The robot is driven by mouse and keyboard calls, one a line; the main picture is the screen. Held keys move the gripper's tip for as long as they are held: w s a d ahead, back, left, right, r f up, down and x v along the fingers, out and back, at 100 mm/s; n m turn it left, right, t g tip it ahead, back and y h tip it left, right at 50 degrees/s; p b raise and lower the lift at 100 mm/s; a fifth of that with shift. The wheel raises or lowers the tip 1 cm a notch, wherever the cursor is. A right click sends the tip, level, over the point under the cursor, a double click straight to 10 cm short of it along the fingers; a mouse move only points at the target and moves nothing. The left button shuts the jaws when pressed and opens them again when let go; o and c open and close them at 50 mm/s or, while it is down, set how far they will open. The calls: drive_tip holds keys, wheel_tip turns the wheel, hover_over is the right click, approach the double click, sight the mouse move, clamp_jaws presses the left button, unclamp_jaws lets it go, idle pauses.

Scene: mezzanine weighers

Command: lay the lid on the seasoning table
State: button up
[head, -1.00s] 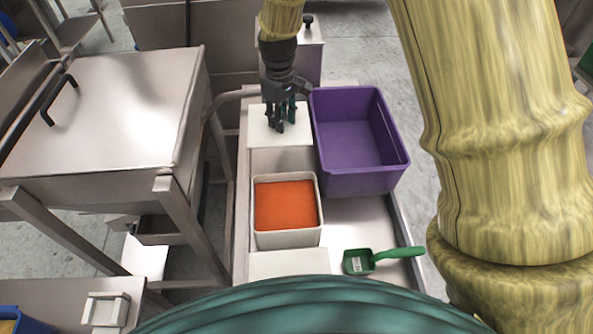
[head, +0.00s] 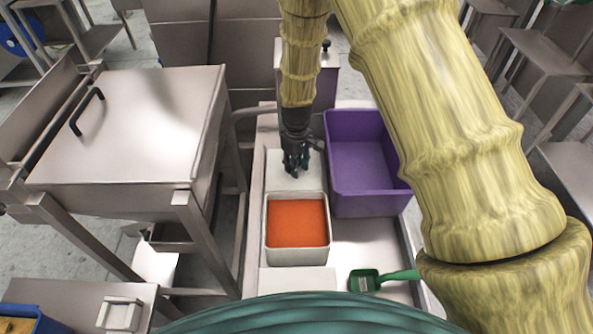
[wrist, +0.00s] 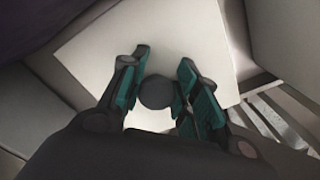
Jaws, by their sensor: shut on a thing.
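The lid (head: 276,180) is a flat, pale square plate just behind the white tub in the head view. It also fills much of the wrist view (wrist: 225,40), with a round dark knob (wrist: 156,92) on top. My gripper (head: 295,172) points down and is shut on the knob, with a finger on each side of it in the wrist view (wrist: 158,88). The metal table (head: 352,238) bears the white tub (head: 298,257) of orange seasoning, which is uncovered. I cannot tell whether the lid touches the table or hangs just above it.
A purple crate (head: 365,205) stands right of the lid. A green scoop (head: 365,281) lies at the front right, and a pale flat plate (head: 297,281) lies in front of the tub. A large steel lidded unit (head: 140,120) stands left. Bare table shows right of the tub.

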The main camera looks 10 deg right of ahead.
drive_tip(key=shift+f+p, duration=0.55)
drive_tip(key=shift+f, duration=1.3)
drive_tip(key=shift+f, duration=0.2)
drive_tip(key=o, duration=1)
drive_tip(key=shift+o, duration=0.2)
drive_tip(key=shift+r, duration=0.1)
drive_tip(key=shift+r+b, duration=2.15)
drive_tip(key=shift+r, duration=3.95)
